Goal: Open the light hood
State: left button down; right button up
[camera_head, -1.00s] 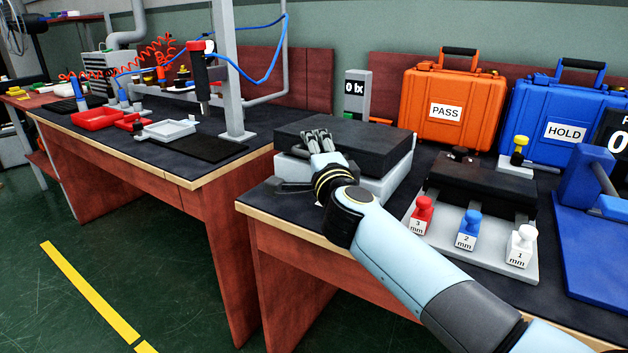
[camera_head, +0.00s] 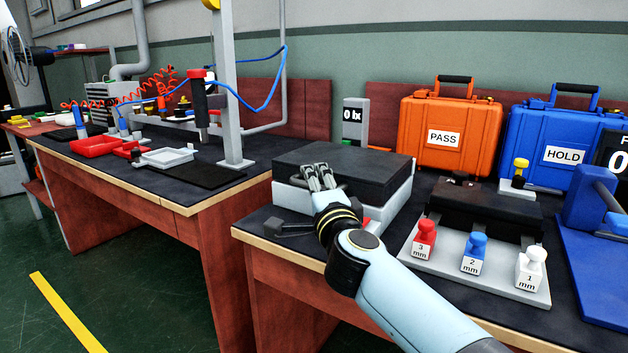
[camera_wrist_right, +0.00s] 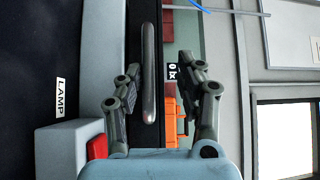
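The light hood (camera_head: 350,166) is a dark, flat lid on a light grey box at the left of the near bench. My right gripper (camera_head: 318,172) is at its front face. In the right wrist view the gripper (camera_wrist_right: 163,90) is open, and a grey bar handle (camera_wrist_right: 149,75) stands between its two fingers, closer to the left one. I see no finger clearly closed on the handle. A dark panel with a LAMP label (camera_wrist_right: 61,97) and a red button (camera_wrist_right: 97,147) lie left of the fingers. My left gripper is not in view.
A stand with red, blue and white pegs (camera_head: 472,255) is right of my arm. An orange PASS case (camera_head: 450,110) and a blue HOLD case (camera_head: 560,125) stand behind. A display reading 0 lx (camera_head: 353,115) stands behind the hood.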

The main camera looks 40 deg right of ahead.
jog(key=shift+v, duration=2.65)
jog(key=shift+f+v, duration=0.1)
jog(key=shift+v, duration=1.2)
jog(key=shift+f+v, duration=0.15)
jog(key=shift+v, duration=1.15)
